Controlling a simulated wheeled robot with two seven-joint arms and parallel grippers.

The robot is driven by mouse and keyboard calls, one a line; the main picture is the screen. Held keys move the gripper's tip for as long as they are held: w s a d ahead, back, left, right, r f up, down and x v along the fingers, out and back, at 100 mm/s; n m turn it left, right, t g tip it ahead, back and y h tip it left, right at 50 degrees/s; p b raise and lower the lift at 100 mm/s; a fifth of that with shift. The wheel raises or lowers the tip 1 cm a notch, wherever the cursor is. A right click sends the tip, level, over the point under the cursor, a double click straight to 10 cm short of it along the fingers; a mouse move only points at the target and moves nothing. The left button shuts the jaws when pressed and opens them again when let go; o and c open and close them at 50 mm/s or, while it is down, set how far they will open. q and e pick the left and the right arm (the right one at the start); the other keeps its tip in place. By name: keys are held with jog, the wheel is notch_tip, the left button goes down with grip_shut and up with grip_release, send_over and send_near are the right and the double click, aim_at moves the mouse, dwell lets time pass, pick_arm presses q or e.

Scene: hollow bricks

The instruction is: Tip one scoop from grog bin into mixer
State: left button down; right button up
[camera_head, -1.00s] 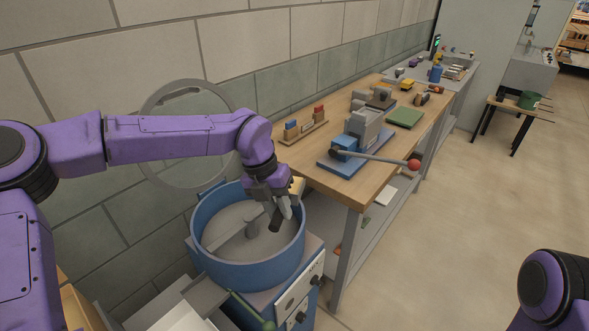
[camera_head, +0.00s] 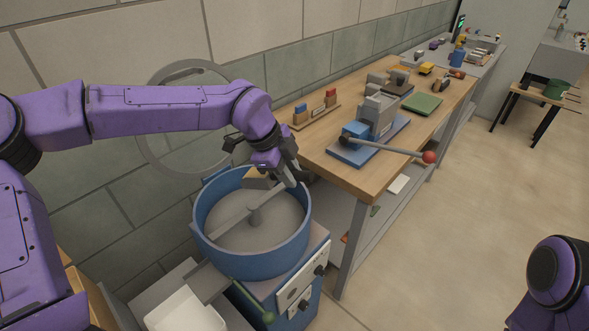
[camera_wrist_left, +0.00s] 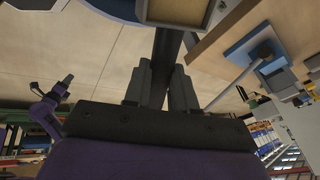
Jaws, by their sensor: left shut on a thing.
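The mixer is a round blue pan (camera_head: 255,268) with a grey floor, a central hub and a mixing arm. My left gripper (camera_head: 298,178) is at the pan's back-right rim in the head view, shut on a dark handle (camera_wrist_left: 168,50). The handle leads to a scoop, a tan-grey box (camera_head: 258,178) over the back of the pan. The scoop's tan inside (camera_wrist_left: 184,12) shows at the top of the left wrist view; I cannot tell whether it holds grog. My right gripper (camera_wrist_left: 58,88) is small in that view, its jaws unclear. I cannot pick out the grog bin.
A wooden workbench (camera_head: 335,172) stands right of the mixer, with a blue-based lever press (camera_head: 370,135), a green pad (camera_head: 422,104) and small blocks. A white tray (camera_head: 185,312) sits in front of the mixer. A green-knobbed lever (camera_head: 252,300) sticks out front. The right floor is open.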

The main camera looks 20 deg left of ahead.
pick_arm(q)
jog(key=a+h, duration=0.1)
jog(key=a+r+h+p, duration=0.1)
jog(key=a+h, duration=0.1)
jog(key=shift+w+a+r+n, duration=0.15)
jog(key=shift+w+a+n, duration=0.05)
jog(key=shift+n, duration=0.1)
jog(key=shift+a+r+h, duration=0.15)
jog(key=shift+a+h, duration=0.2)
jog(key=shift+h, duration=0.35)
jog(key=a+h+b, duration=0.1)
jog(key=h, duration=0.1)
jog(key=a+r+h+b, duration=0.1)
jog(key=a+b, duration=0.1)
jog(key=shift+a+n+h, duration=0.2)
jog(key=shift+n+h, duration=0.2)
jog(key=shift+a+r+h+b, duration=0.3)
jog(key=shift+r+h+b, duration=0.05)
jog(key=shift+h+b, duration=0.1)
jog(key=shift+r, duration=0.2)
